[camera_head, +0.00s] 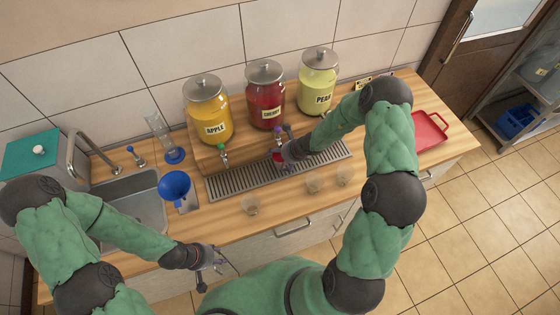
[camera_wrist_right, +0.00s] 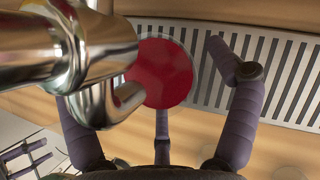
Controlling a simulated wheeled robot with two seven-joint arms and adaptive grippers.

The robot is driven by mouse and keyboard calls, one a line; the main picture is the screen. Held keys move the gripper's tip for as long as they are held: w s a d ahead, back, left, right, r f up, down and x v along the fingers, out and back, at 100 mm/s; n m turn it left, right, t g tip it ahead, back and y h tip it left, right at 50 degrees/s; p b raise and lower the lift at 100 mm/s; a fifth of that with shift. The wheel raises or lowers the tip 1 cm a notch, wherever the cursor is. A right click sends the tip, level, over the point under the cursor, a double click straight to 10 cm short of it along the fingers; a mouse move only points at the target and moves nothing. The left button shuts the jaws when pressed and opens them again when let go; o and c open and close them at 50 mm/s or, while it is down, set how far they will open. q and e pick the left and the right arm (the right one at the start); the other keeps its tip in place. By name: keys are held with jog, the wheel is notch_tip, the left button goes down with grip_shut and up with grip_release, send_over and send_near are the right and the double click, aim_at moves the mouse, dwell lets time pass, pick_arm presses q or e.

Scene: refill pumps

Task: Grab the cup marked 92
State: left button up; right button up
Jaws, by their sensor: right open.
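A cup of red liquid (camera_wrist_right: 163,73) stands on or over the drip grate, below the metal tap of the cherry jar (camera_head: 265,97). It shows in the head view as a small red patch (camera_head: 279,157) beside my right gripper (camera_head: 287,150). In the right wrist view my right gripper (camera_wrist_right: 165,95) is open, with its purple fingers spread around the cup; the tap hides part of them. Clear cups stand on the counter front: one at left (camera_head: 251,205), one in the middle (camera_head: 313,185), one at right (camera_head: 344,176). No cup marking is readable. My left gripper (camera_head: 217,266) is open and empty before the counter.
Apple (camera_head: 213,119) and pear (camera_head: 318,91) jars flank the cherry jar behind the drip grate (camera_head: 232,181). A blue funnel (camera_head: 174,187) stands near the sink (camera_head: 130,206). A red tray (camera_head: 428,132) lies at the right end of the counter.

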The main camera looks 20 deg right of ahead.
jog(key=c, duration=1.4)
jog(key=shift+r, duration=0.2)
